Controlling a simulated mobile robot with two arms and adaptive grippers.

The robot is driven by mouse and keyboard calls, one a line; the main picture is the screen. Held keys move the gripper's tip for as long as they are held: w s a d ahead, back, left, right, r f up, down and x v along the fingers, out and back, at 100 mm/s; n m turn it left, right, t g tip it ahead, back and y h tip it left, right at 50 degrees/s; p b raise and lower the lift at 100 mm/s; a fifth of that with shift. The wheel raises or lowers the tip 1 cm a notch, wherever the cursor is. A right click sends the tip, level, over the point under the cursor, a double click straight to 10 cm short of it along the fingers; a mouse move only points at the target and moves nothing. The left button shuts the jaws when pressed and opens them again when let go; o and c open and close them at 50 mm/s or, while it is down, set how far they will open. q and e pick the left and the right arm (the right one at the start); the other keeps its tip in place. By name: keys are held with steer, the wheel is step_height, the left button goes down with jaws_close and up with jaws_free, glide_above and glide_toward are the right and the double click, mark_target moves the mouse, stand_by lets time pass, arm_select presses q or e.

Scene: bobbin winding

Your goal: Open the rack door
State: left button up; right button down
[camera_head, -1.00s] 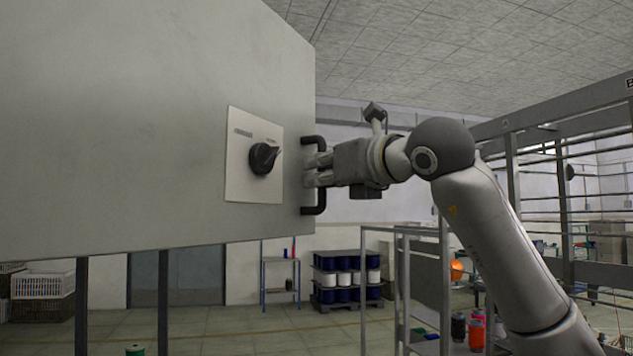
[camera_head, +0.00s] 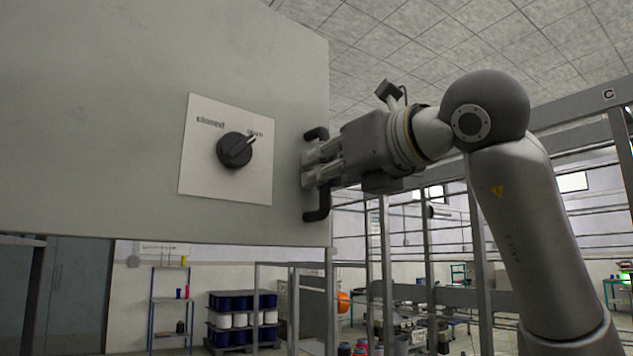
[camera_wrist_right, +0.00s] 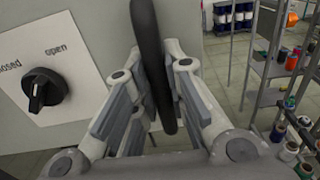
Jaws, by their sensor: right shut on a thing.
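The rack door (camera_head: 90,120) is a large grey panel filling the upper left of the head view. It carries a white plate (camera_head: 200,175) with a black knob (camera_head: 238,150), labelled "closed" and "open"; the knob's pointer is turned toward "open". A black bar handle (camera_head: 317,213) stands at the door's right edge. My right gripper (camera_head: 312,168) is shut on the middle of this handle, with a finger on each side. The right wrist view shows the handle (camera_wrist_right: 150,50) between the fingers, and the knob (camera_wrist_right: 45,90) to the left. My left gripper is not in view.
Metal rack frames (camera_head: 430,250) stand behind and below my right arm. A pallet of blue and white spools (camera_head: 240,320) and a small shelf (camera_head: 170,305) stand on the far floor. The right wrist view shows shelves with coloured spools (camera_wrist_right: 290,150) at right.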

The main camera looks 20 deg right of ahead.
steer(key=shift+s+r, duration=0.1)
steer(key=shift+s, duration=0.2)
steer(key=c, duration=1.7)
jaws_free()
steer(key=shift+s+d, duration=0.1)
steer(key=shift+s, duration=0.05)
steer(key=v, duration=1.2)
